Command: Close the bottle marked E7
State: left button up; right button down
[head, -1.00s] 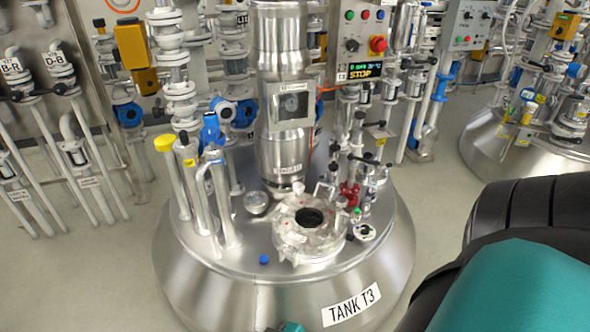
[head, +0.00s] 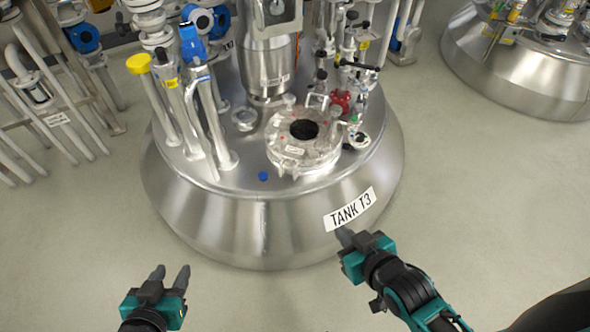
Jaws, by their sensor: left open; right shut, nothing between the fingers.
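No bottle marked E7 can be made out in the head view. A small blue cap-like piece (head: 263,176) lies on the front of the steel lid of tank T3 (head: 225,225). My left gripper (head: 170,274) is open and empty, low in the picture and in front of the tank, its fingers pointing up the picture. My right gripper (head: 343,237) is shut and empty, just below the TANK T3 label (head: 349,209) in the picture. Whether it touches the tank cannot be told.
A round open port (head: 282,150) is on the lid, behind the blue piece. Pipes, one with a yellow cap (head: 138,64), stand at the lid's left. Valves with a red fitting (head: 341,101) stand at its right. Another tank (head: 510,70) is at upper right. Grey floor (head: 490,190) is clear.

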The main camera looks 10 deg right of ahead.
aim_at(363, 97)
jog(key=i+j+z, duration=0.1)
jog(key=z, duration=0.25)
jog(key=i+j+z, duration=0.1)
jog(key=j+z, duration=0.15)
jog(key=z, duration=0.15)
jog(key=j+z, duration=0.15)
jog(key=z, duration=0.2)
jog(key=i+j+z, duration=0.1)
jog(key=j+z, duration=0.4)
jog(key=j, duration=0.15)
jog(key=i, duration=0.05)
